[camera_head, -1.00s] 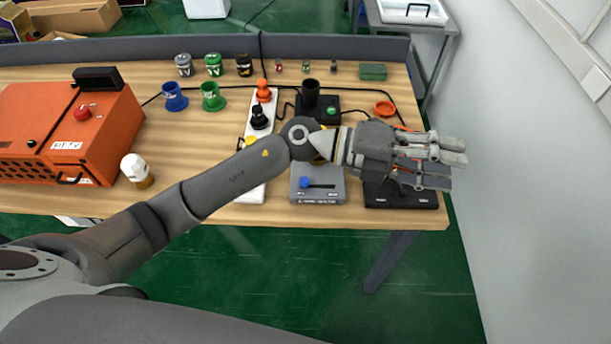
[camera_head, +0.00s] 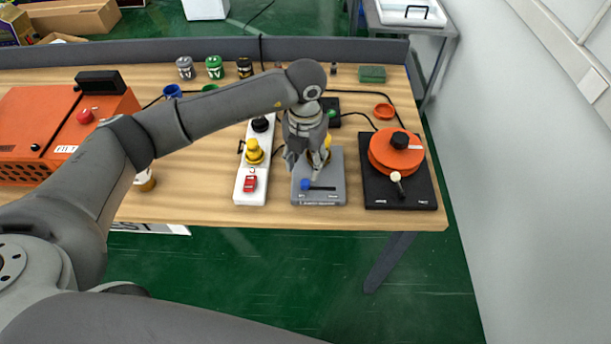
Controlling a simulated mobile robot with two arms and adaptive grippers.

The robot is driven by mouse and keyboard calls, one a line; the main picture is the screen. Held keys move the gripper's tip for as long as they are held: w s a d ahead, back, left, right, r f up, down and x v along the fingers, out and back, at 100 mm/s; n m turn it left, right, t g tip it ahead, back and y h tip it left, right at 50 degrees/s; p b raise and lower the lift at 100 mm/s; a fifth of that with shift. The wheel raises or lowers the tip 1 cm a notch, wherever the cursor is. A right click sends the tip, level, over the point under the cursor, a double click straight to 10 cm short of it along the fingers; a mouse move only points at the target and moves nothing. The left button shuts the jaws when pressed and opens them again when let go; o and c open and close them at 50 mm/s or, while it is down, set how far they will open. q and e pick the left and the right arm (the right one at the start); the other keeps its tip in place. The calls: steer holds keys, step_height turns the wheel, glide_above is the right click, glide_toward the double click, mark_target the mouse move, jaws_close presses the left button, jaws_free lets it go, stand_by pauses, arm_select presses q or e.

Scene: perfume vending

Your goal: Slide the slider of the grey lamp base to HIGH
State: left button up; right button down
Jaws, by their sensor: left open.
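The grey lamp base (camera_head: 335,170) stands near the front edge of the table. Its slider has a blue knob (camera_head: 305,185) at the left end of a dark horizontal slot (camera_head: 324,188). The labels on the base are too small to read. My left gripper (camera_head: 305,172) points down over the back part of the base, with its fingers just behind the slider. It is open, and I cannot tell whether a finger touches the knob. The gripper hides part of the base's rear and a yellow part there. My right gripper is not in view.
An orange machine (camera_head: 40,115) is at the left.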

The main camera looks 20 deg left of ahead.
mark_target(305, 182)
arm_select(q)
step_height(305, 182, down, 6)
steer(key=shift+r+p, duration=0.1)
steer(key=shift+p, duration=0.7)
steer(key=shift+f, duration=0.75)
jaws_close()
